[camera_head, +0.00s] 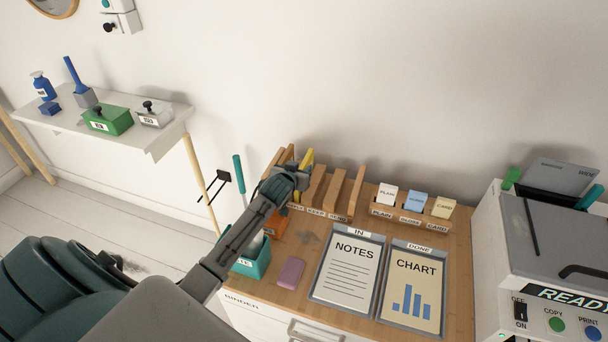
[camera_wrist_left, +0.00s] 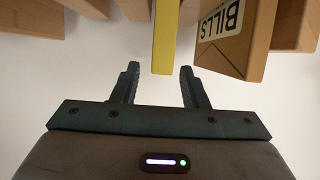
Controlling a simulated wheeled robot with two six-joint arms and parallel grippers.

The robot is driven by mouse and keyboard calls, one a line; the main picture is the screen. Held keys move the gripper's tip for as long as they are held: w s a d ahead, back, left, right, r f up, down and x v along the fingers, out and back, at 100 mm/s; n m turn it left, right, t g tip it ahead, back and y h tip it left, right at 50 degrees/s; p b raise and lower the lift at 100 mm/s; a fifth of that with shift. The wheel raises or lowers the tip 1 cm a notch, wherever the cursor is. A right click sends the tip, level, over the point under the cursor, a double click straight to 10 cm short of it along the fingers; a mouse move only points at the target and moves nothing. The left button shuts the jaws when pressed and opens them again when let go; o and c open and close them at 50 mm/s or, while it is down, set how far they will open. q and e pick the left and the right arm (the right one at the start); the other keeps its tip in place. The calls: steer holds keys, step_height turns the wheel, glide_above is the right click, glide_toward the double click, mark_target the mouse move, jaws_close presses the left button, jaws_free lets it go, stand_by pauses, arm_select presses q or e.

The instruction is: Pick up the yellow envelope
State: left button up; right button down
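The yellow envelope (camera_head: 307,158) stands on edge in the wooden sorter (camera_head: 337,190) at the back of the desk. The left gripper (camera_wrist_left: 160,72) is open, with clear space on both sides of the strip. I cannot tell how deep the envelope reaches between the fingers. My right gripper is not in view.
The desk holds a NOTES sheet (camera_head: 349,272), a CHART sheet (camera_head: 412,288), a pink block (camera_head: 290,272) and a card rack (camera_head: 410,216). A teal bin (camera_head: 256,262) is at the desk's left edge; a printer (camera_head: 555,260) stands right.

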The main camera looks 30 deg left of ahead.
arm_select(q)
steer(key=shift+x, duration=1.5)
steer(key=shift+d, duration=0.1)
jaws_close()
steer(key=shift+r, duration=0.1)
